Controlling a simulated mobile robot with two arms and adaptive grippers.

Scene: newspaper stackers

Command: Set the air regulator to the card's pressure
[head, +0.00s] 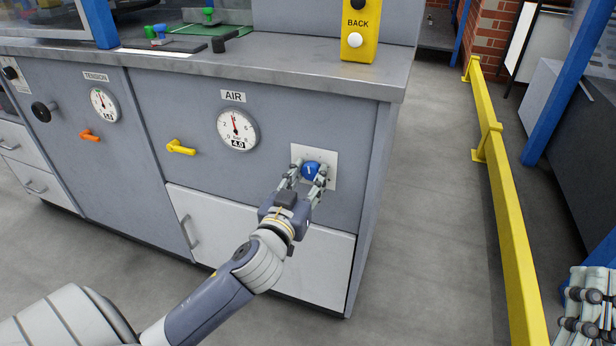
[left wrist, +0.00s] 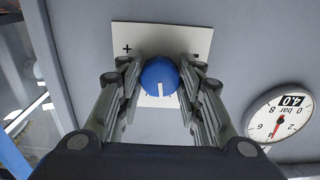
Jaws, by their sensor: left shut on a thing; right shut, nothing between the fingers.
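The blue air regulator knob (head: 310,169) sits on a white plate (head: 332,180) on the cabinet front. My left gripper (head: 309,178) is shut on the knob, with one finger on each side. In the left wrist view the knob (left wrist: 159,73) shows a white pointer line, and the plate (left wrist: 150,32) has + and - marks. The gauge also shows in the left wrist view (left wrist: 283,122). My right gripper (head: 583,310) is shut and empty at the lower right.
A yellow lever (head: 181,147) is left of the AIR gauge. A TENSION gauge (head: 104,105) and orange lever (head: 90,135) are further left. A yellow BACK button box (head: 358,28) stands on the counter. A yellow rail (head: 505,215) runs along the right; the floor between is clear.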

